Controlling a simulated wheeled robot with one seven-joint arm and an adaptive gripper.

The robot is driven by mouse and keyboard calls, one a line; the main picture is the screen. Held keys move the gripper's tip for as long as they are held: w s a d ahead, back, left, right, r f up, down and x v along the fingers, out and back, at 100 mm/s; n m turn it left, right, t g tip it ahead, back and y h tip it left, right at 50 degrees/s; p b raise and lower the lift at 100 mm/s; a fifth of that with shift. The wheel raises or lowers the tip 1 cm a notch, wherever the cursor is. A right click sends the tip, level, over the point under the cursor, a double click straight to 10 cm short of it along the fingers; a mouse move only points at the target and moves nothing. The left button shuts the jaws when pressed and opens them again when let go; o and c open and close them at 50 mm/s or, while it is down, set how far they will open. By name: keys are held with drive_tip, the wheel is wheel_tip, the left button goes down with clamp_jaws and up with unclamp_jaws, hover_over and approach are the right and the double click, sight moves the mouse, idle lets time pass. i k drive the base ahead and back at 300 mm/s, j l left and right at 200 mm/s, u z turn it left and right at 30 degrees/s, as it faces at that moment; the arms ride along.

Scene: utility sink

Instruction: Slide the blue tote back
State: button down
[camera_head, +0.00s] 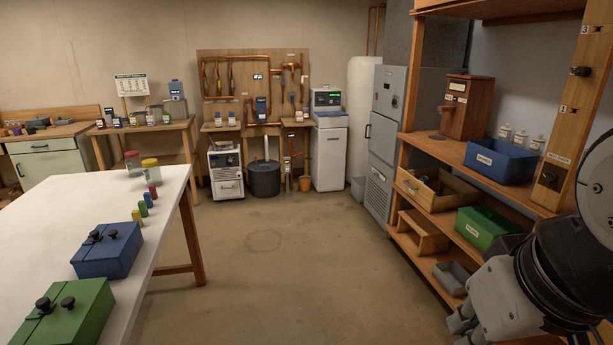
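The blue tote (492,164) is an open-topped box with a white label on its front. It stands on the upper shelf board (432,149) of the wooden rack at right, close to the board's front edge. I cannot tell whether it overhangs. My gripper (459,322) shows partly at the lower right, below and in front of the rack, well apart from the tote. Its fingers are small and partly cut off by the frame, so their opening is unclear.
A wooden dispenser (466,107) stands left of the tote, and white bottles (520,139) stand behind it. A green bin (487,228) and a wooden crate (437,188) sit below. A white table (60,238) with lidded blue and green boxes is at left. The middle floor is clear.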

sight(503, 163)
drive_tip(key=i, duration=0.95)
drive_tip(key=i+j+z, duration=0.1)
drive_tip(key=i, duration=0.85)
drive_tip(key=i+j+z, duration=0.1)
drive_tip(key=i+z, duration=0.3)
drive_tip(key=i+j+z, duration=0.25)
drive_tip(key=i+z, duration=0.2)
drive_tip(key=i+j+z, duration=1)
drive_tip(key=j, duration=0.25)
drive_tip(key=j+z, duration=0.2)
drive_tip(key=j, duration=0.25)
